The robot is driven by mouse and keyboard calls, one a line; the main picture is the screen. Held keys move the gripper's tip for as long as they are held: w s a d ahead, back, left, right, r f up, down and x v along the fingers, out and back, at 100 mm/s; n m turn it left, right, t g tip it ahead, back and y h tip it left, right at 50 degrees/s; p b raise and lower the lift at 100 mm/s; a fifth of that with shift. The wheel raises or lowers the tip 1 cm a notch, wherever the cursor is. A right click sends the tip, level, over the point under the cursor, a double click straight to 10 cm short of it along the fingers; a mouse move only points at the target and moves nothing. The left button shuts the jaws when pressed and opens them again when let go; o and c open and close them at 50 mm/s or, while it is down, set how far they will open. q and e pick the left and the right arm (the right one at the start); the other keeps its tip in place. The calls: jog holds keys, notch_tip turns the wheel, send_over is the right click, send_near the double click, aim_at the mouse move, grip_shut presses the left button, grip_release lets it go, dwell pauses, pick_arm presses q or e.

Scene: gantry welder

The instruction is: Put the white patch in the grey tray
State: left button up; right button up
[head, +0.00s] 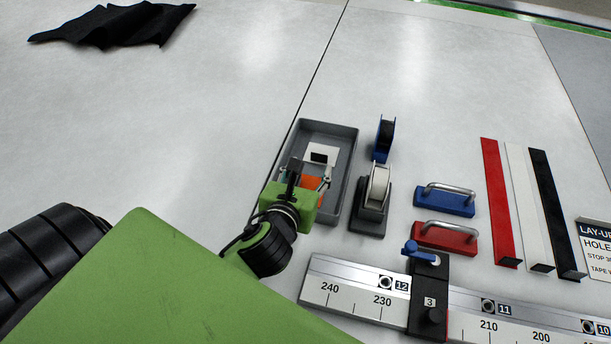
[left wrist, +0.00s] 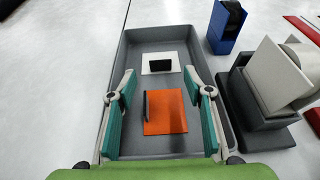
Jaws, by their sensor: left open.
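The white patch (head: 325,148) lies in the grey tray (head: 330,128), toward its far end. It is a small white square with a black tab on it, and it also shows in the left wrist view (left wrist: 160,56). An orange patch (left wrist: 165,115) with a dark upright tab lies in the tray, nearer to me. My left gripper (head: 306,176) is over the near part of the tray. Its teal-padded fingers (left wrist: 159,84) are open, one on each side of the orange patch, with nothing held between them. My right gripper is not in view.
A tape dispenser (head: 373,190) and a blue holder (head: 385,140) stand just right of the tray. Blue (head: 445,201) and red (head: 443,239) handled blocks, long strips and a ruled rail (head: 350,293) lie further right and nearer. Black cloth (head: 115,24) lies far left; the table between is clear.

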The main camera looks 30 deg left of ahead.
pick_arm(q)
jog(key=shift+v, duration=1.45)
